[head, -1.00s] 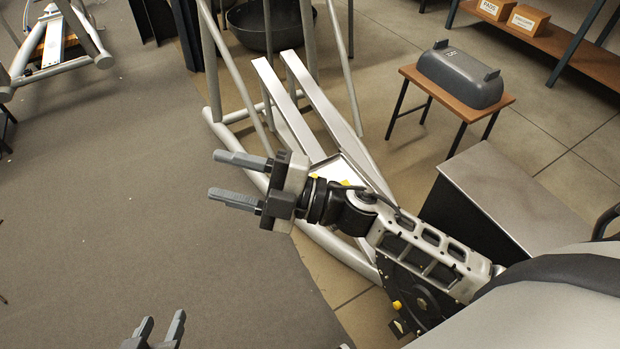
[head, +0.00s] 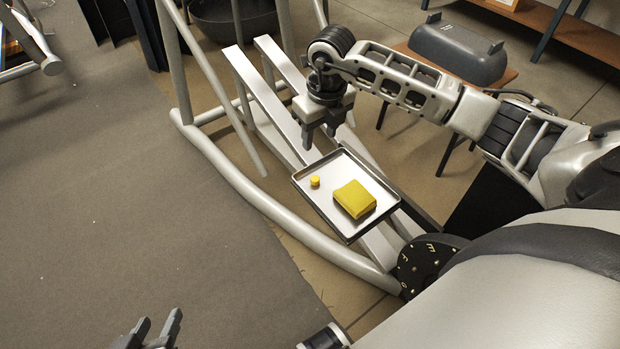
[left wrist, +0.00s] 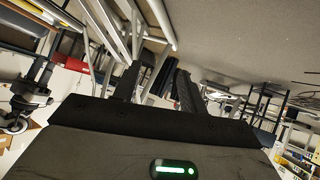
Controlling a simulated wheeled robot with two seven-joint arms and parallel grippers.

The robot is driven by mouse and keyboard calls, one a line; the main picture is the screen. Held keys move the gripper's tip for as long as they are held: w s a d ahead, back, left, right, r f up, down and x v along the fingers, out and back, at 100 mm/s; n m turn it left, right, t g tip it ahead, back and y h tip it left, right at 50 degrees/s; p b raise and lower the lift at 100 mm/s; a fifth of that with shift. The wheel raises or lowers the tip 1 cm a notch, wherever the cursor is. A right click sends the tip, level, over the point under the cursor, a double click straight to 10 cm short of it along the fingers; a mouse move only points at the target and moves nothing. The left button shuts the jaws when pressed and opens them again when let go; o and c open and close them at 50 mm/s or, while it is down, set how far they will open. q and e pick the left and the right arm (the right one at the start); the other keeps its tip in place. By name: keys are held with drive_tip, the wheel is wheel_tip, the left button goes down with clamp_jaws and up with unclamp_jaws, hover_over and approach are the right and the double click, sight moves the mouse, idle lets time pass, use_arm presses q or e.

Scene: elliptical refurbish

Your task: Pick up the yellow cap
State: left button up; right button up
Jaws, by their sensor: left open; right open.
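The small round yellow cap (head: 315,182) sits on a metal tray (head: 340,226), towards its left side. A larger yellow block (head: 354,199) lies on the same tray, right of the cap. My right gripper (head: 319,142) points down, open and empty, above the far edge of the tray and a little beyond the cap. My left gripper (head: 156,325) is at the bottom left of the head view, open and empty, well away from the tray. Its fingers also show in the left wrist view (left wrist: 155,85); the cap is not seen there.
The tray rests on pale metal rails (head: 268,115) inside a grey tubular frame (head: 225,175). A dark grey shell (head: 455,52) stands on a small wooden table (head: 508,76) at the back right. Grey carpet (head: 110,200) at left is clear.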

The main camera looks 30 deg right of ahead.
drive_tip(key=b, duration=0.2)
hover_over(316, 178)
drive_tip(key=f, duration=0.7)
drive_tip(key=shift+s+a+f, duration=0.1)
drive_tip(key=shift+s+f, duration=0.15)
drive_tip(key=shift+w+f, duration=0.1)
drive_tip(key=shift+f, duration=0.95)
wheel_tip(316, 178, down, 4)
drive_tip(key=shift+f+b, duration=0.25)
drive_tip(key=shift+b, duration=0.4)
drive_tip(key=shift+c, duration=1.4)
clamp_jaws()
use_arm(q)
drive_tip(key=shift+d+f+h, duration=0.15)
drive_tip(key=shift+d+f, duration=0.2)
drive_tip(key=shift+f, duration=0.2)
drive_tip(key=shift+d+f+h, duration=0.15)
drive_tip(key=shift+d+f, duration=0.15)
drive_tip(key=shift+f, duration=0.25)
drive_tip(key=shift+f, duration=0.1)
